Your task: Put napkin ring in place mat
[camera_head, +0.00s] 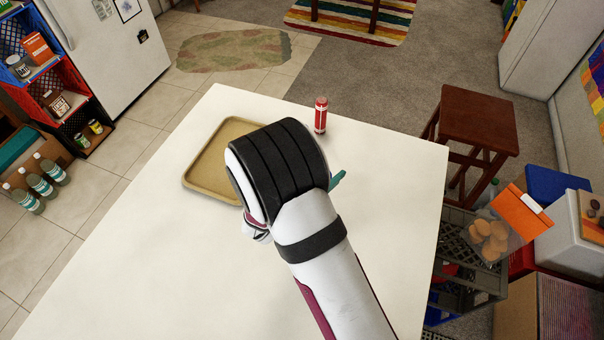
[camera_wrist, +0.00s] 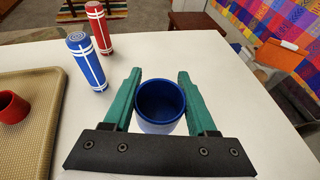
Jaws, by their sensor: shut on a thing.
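A short blue hollow cylinder (camera_wrist: 160,108), which looks like a napkin ring or small cup, sits between the green fingers of my gripper (camera_wrist: 160,95) in the wrist view. The fingers are closed against its two sides. Whether it has a bottom, and how high it is above the table, I cannot tell. In the head view my arm hides it, and only one green fingertip shows. No flat place mat is clear; a tan rimmed tray (camera_head: 203,172) lies on the table, left of my gripper. It also shows in the wrist view (camera_wrist: 35,105). A red hollow cylinder (camera_wrist: 12,107) is on it.
A blue striped cylinder (camera_wrist: 86,62) and a red striped cylinder (camera_wrist: 98,27) stand upright beyond my gripper. The red one shows in the head view (camera_head: 320,116). The white table (camera_head: 130,255) is clear at the front left. A brown stool (camera_head: 478,118) stands off its right edge.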

